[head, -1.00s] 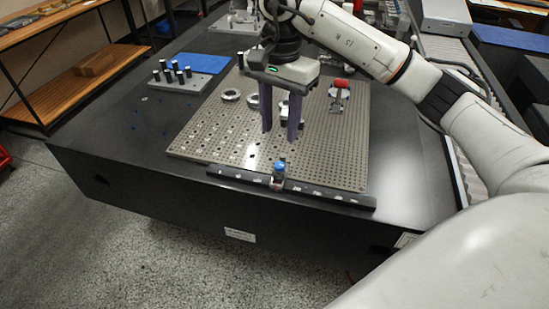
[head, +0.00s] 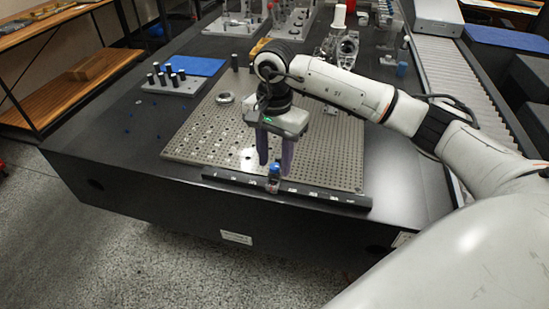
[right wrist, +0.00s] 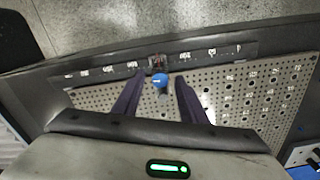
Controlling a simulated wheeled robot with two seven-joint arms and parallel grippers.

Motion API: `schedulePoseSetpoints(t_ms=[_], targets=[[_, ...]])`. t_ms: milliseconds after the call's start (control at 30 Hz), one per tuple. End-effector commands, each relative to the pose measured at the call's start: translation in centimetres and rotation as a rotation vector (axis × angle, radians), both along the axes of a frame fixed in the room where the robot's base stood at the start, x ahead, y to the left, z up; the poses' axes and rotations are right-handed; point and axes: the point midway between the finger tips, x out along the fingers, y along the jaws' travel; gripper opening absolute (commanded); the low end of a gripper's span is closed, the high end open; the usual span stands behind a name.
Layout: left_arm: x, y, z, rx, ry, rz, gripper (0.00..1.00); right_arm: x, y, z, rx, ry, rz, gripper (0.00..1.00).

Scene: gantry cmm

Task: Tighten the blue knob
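The blue knob (head: 274,169) sits on top of a small metal clamp (head: 272,184) at the front edge of the perforated plate (head: 205,138), on the dark labelled rail (head: 325,193). In the right wrist view the blue knob (right wrist: 159,80) shows just beyond and between the fingertips. My right gripper (head: 275,168) is open, its two purple fingers pointing down close behind the knob. In the right wrist view its fingers (right wrist: 159,82) are spread apart with nothing held. I cannot tell whether a finger touches the knob. My left gripper is not in view.
A metal ring (head: 225,97) lies on the plate, and a grey block with several black pins (head: 175,84) stands at the back left near a blue mat (head: 194,66). A roller conveyor (head: 450,85) runs along the right.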

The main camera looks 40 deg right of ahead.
Motion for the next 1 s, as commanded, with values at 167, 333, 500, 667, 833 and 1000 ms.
schedulePoseSetpoints(t_ms=[167,333,500,667,833,1000], targets=[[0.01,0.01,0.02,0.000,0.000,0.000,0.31,-0.01,0.02,0.01,0.000,0.000,0.000,0.15],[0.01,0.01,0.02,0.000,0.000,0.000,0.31,-0.01,0.02,0.03,0.000,0.000,-0.002,0.00],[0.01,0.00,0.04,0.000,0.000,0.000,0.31,0.03,-0.01,0.05,0.000,0.000,-0.103,0.00],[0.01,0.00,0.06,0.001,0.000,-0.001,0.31,0.03,0.00,0.06,0.000,0.000,-0.228,0.00],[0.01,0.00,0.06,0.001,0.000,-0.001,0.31,0.03,0.02,0.05,0.001,0.000,-0.264,0.00],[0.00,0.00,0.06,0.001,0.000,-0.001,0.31,0.03,0.02,0.06,0.001,0.000,-0.262,0.00]])
